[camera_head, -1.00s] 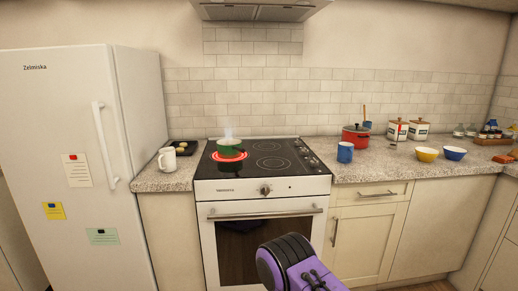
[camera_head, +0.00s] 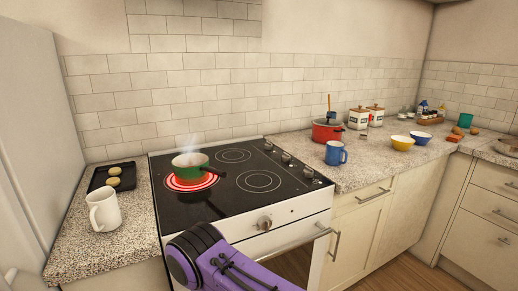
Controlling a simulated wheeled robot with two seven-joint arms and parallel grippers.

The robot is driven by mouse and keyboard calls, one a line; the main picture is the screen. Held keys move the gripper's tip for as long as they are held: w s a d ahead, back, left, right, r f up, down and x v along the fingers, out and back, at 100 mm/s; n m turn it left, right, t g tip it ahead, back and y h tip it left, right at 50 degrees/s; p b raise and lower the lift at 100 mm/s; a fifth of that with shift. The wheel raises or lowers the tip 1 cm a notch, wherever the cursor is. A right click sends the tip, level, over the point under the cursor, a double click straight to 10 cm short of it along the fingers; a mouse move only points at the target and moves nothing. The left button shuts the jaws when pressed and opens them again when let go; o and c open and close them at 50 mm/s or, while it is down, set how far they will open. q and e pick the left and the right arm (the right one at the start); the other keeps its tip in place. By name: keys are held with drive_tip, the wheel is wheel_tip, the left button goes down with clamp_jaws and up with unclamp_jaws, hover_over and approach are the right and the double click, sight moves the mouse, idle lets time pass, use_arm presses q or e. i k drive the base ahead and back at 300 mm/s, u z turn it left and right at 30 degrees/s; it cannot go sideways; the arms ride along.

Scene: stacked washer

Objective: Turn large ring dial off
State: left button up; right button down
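The black cooktop (camera_head: 218,205) has one ring (camera_head: 192,186) glowing red at its front left, under a steaming green pot (camera_head: 190,171). Several small dials stand along the cooktop's right edge, among them a rear dial (camera_head: 268,146), a middle dial (camera_head: 286,157) and a front dial (camera_head: 308,172). Their markings are too small to read, so I cannot tell which is the large ring dial. Another round knob (camera_head: 264,223) is on the white oven front. A purple and black link of my arm covers the lower middle. Neither gripper's fingers show.
A white mug (camera_head: 103,210) and a dark tray (camera_head: 118,176) are on the left counter. The fridge (camera_head: 27,130) bounds the left.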

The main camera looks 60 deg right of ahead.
sight(286, 158)
drive_tip(key=z, duration=0.05)
drive_tip(key=i, duration=0.2)
drive_tip(key=z, duration=1.25)
